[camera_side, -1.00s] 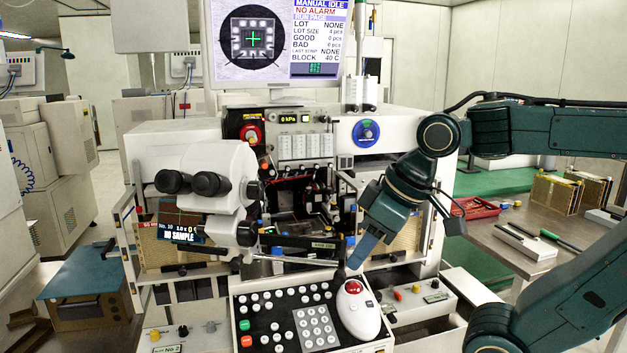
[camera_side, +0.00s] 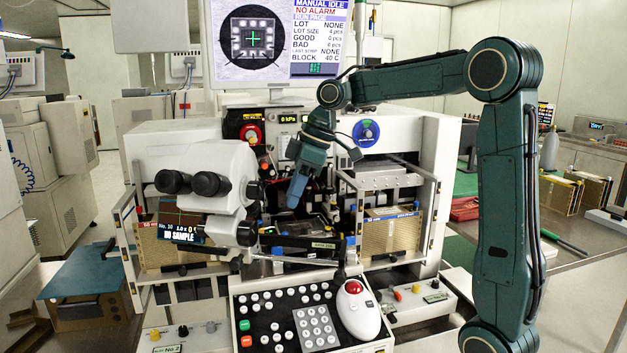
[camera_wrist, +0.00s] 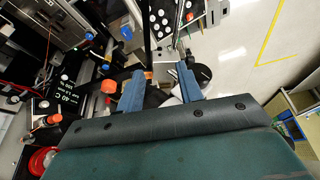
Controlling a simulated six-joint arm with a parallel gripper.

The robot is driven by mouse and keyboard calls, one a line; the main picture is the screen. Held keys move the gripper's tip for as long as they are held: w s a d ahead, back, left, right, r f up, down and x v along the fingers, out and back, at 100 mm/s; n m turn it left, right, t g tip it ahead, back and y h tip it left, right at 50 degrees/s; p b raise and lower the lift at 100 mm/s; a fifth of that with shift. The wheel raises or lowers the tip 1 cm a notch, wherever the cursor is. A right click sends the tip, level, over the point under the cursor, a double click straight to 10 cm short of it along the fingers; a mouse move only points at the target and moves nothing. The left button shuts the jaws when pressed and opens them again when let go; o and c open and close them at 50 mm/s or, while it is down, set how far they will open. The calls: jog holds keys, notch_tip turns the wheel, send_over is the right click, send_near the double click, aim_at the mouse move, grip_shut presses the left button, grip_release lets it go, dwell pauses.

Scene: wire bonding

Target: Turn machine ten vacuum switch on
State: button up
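Machine ten carries a small screen (camera_side: 179,234) with No. 10 and NO SAMPLE on it, below the microscope. A green 0 kPa readout (camera_side: 289,119) is on its front panel, between a red knob (camera_side: 250,133) and a blue round dial (camera_side: 366,132). Which control is the vacuum switch cannot be told; no vacuum label is legible. My gripper (camera_side: 294,203) points down in front of the machine's opening and hides part of the panel. In the wrist view its two blue fingers (camera_wrist: 160,70) stand apart with nothing held between them.
The microscope (camera_side: 205,180) juts out left of my gripper. A gold-sided magazine (camera_side: 393,231) stands on the right. The keypad console (camera_side: 310,315) with a trackball (camera_side: 354,288) lies below. The wrist view shows a black 40 C display (camera_wrist: 65,100) and orange-capped fittings close to the left finger.

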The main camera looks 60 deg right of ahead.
aim_at(277, 251)
jog(key=w+d+f+n, duration=0.2)
jog(key=w+d+f, duration=0.1)
jog(key=d, duration=0.4)
jog(key=shift+w+d+y, duration=0.35)
jog(key=shift+y, duration=0.05)
jog(key=shift+f, duration=0.2)
jog(key=shift+s+x, duration=0.2)
jog(key=shift+x, duration=6.6)
jog(key=shift+c, duration=0.5)
grip_shut()
